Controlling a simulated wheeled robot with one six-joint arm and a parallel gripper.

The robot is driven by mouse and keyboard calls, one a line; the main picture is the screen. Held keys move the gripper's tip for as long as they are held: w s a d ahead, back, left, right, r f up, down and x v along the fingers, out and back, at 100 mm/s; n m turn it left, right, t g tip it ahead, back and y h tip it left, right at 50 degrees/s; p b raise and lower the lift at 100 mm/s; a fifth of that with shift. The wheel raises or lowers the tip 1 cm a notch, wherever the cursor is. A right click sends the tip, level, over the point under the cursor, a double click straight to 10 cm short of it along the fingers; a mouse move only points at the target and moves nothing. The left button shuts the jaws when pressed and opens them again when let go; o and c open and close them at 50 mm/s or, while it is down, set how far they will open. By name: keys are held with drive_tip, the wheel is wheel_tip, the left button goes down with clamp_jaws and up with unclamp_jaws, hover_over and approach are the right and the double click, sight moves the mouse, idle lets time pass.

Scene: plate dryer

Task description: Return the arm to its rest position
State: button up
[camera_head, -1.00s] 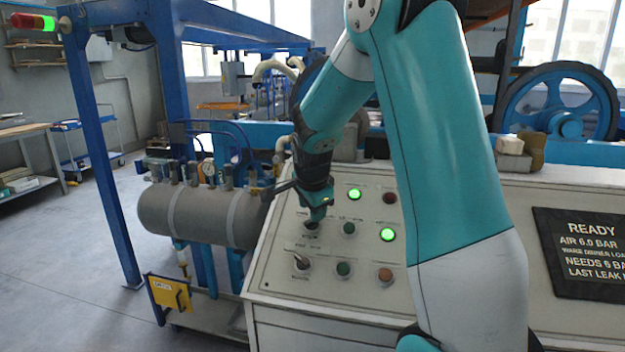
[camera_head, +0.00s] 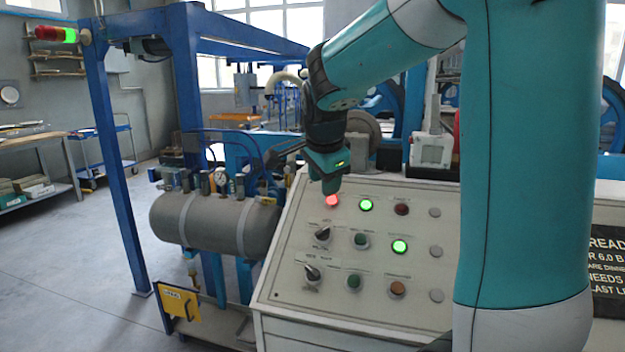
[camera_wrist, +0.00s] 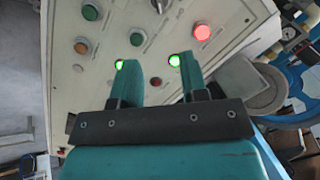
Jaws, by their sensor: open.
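My gripper (camera_head: 328,180) hangs over the upper part of the sloped control panel (camera_head: 285,285) in the head view. In the wrist view my gripper (camera_wrist: 158,85) shows its two teal fingers apart with nothing between them, and the panel (camera_wrist: 120,20) lies beyond them. The fingers are clear of the two selector knobs, the upper knob (camera_head: 322,234) and the lower knob (camera_head: 312,273). Two green lamps and a red lamp (camera_head: 332,200) are lit. My bent arm covers the right part of the panel.
A grey air tank (camera_head: 215,225) with valves and a gauge stands left of the panel. A blue frame post (camera_head: 120,190) rises further left. A dark sign (camera_head: 608,275) is partly hidden at the right. Open floor lies at the left.

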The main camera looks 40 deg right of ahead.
drive_tip(key=s+a+f+n+y, duration=0.2)
drive_tip(key=s+a+n+y, duration=0.1)
drive_tip(key=a+n, duration=0.6)
drive_tip(key=s+a+f+n+y, duration=0.25)
drive_tip(key=a+n, duration=0.35)
drive_tip(key=a, duration=0.5)
drive_tip(key=s+a+f+n+g+y, duration=0.1)
drive_tip(key=s+a+n+g+y, duration=0.1)
drive_tip(key=s+a+n, duration=0.9)
drive_tip(key=s+n+g, duration=0.1)
drive_tip(key=s, duration=0.2)
drive_tip(key=shift+f+n+g, duration=0.2)
drive_tip(key=shift+n+g, duration=0.1)
drive_tip(key=shift+n, duration=0.1)
drive_tip(key=shift+y, duration=0.25)
